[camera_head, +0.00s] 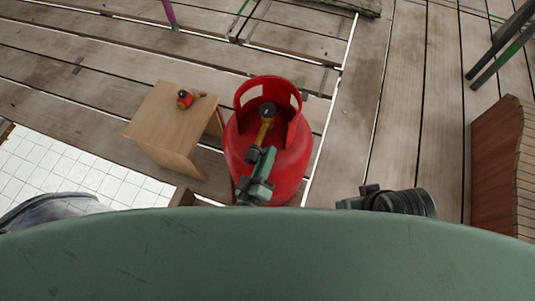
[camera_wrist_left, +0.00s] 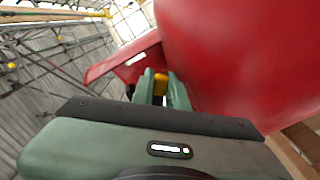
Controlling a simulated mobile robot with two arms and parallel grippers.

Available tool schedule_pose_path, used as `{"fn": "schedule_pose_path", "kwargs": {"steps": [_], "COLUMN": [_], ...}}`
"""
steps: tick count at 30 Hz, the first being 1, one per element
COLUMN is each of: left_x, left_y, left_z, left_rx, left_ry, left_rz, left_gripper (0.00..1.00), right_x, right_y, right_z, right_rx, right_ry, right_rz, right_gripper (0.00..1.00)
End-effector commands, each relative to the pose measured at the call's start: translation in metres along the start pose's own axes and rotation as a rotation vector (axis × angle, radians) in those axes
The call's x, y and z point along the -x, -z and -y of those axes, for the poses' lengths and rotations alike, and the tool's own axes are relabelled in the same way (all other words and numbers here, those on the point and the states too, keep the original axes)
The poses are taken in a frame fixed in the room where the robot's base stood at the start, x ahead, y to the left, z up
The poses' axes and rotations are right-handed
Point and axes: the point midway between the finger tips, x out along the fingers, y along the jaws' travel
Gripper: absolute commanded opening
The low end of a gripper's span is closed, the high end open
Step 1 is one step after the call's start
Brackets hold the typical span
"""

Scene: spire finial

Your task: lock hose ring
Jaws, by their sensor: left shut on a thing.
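A red gas cylinder (camera_head: 285,165) stands upright on the deck, with a collar round its top. Inside the collar is a black knob (camera_head: 268,109) with a yellow fitting (camera_head: 264,131) below it. My left gripper (camera_head: 256,155) reaches in at the collar opening and is shut on the yellow fitting. In the left wrist view the green fingers (camera_wrist_left: 161,92) close round a small yellow piece (camera_wrist_left: 160,82) beside the red cylinder wall (camera_wrist_left: 240,60). I cannot make out the ring itself. Part of my right arm, perhaps its gripper (camera_head: 368,194), shows behind my green body; its jaws are unclear.
A small wooden stool (camera_head: 160,115) stands left of the cylinder, with a red and black fitting (camera_head: 185,98) on it. White tiles (camera_head: 70,170) lie at the lower left. A brown slatted wooden piece (camera_head: 500,165) stands at the right.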

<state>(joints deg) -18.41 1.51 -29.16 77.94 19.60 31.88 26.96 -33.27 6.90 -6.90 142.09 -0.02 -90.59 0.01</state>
Motion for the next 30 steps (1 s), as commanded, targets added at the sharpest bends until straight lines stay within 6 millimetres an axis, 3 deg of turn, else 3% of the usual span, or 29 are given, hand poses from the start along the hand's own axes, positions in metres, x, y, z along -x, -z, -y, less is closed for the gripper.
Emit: {"fn": "schedule_pose_path", "kwargs": {"steps": [10, 11, 12, 13, 30], "left_x": [0.0011, 0.0011, 0.0011, 0.0010, 0.0004], "left_y": [-0.0022, -0.0022, -0.0022, -0.0021, 0.0000], "left_z": [0.0009, 0.0009, 0.0008, 0.0009, 0.0036], "left_rx": [0.000, 0.000, 0.000, 0.000, -0.002], "left_ry": [0.003, 0.003, 0.002, 0.003, 0.006], "left_rz": [0.005, 0.005, 0.005, 0.005, 0.002], "left_gripper": [0.00, 0.23, 0.34, 0.36, 0.36], "right_x": [-0.0002, -0.0002, -0.0002, -0.0002, -0.0003], "right_y": [0.0000, 0.0001, 0.0001, 0.0001, 0.0002], "right_z": [0.0001, 0.0001, 0.0001, 0.0001, -0.0001], "right_rx": [0.000, 0.000, 0.000, 0.000, 0.000], "right_ry": [0.000, 0.000, 0.000, 0.000, 0.000], "right_rz": [-0.001, -0.001, -0.001, -0.001, -0.001], "right_gripper": [0.55, 0.55, 0.55, 0.55, 0.55]}}
